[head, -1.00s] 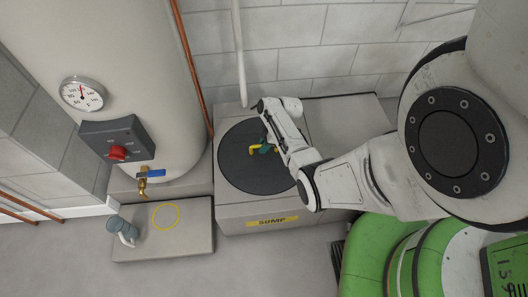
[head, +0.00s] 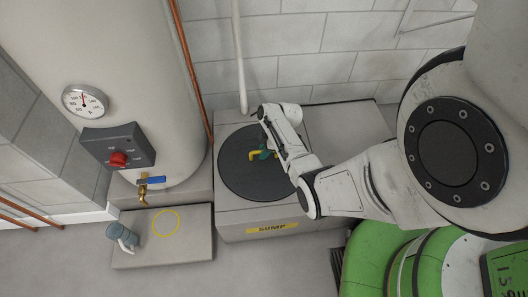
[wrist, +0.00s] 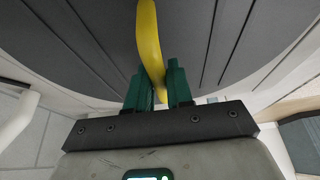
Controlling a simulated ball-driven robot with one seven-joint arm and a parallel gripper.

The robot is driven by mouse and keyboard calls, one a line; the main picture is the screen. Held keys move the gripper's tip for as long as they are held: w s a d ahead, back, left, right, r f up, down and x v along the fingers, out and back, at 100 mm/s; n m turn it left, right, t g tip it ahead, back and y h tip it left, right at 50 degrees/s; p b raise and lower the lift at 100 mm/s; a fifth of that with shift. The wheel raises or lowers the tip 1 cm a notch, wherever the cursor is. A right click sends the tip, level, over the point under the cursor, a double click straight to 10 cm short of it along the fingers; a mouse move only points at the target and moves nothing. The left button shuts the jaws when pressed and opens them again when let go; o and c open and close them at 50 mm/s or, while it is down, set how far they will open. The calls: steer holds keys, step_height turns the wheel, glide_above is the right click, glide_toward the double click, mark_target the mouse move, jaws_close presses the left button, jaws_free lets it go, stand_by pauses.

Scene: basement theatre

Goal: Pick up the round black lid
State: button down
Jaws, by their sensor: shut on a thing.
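The round black lid (head: 238,178) lies on the grey block marked SUMP, seen in the head view. It fills most of the upper wrist view as a dark ribbed disc (wrist: 75,45). A yellow handle (wrist: 150,42) stands on it. My gripper (wrist: 158,84) has its green fingers shut on the yellow handle. In the head view my gripper (head: 264,155) is at the middle-right of the lid. The far part of the lid's underside is hidden, and I cannot tell whether it is clear of the block.
The SUMP block (head: 340,135) has a bare top to the right. A low grey plinth (head: 185,247) at the left bears a blue-grey mug (head: 122,236) and a yellow ring mark (head: 166,222). A tank (head: 120,70) with a brass tap (head: 143,192) stands above. A white pipe (head: 239,60) rises behind the lid.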

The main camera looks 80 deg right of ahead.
step_height(320, 180, up, 3)
steer(key=shift+w+f+p, duration=0.1)
steer(key=shift+f+p, duration=0.05)
steer(key=shift+p, duration=0.5)
steer(key=s+a+r+p, duration=0.1)
steer(key=s+r+p, duration=0.2)
steer(key=s, duration=0.4)
steer(key=s+a+r+p, duration=0.1)
steer(key=s+r+p, duration=0.2)
steer(key=s+r, duration=0.3)
steer(key=shift+s+r, duration=0.3)
steer(key=shift+s, duration=0.15)
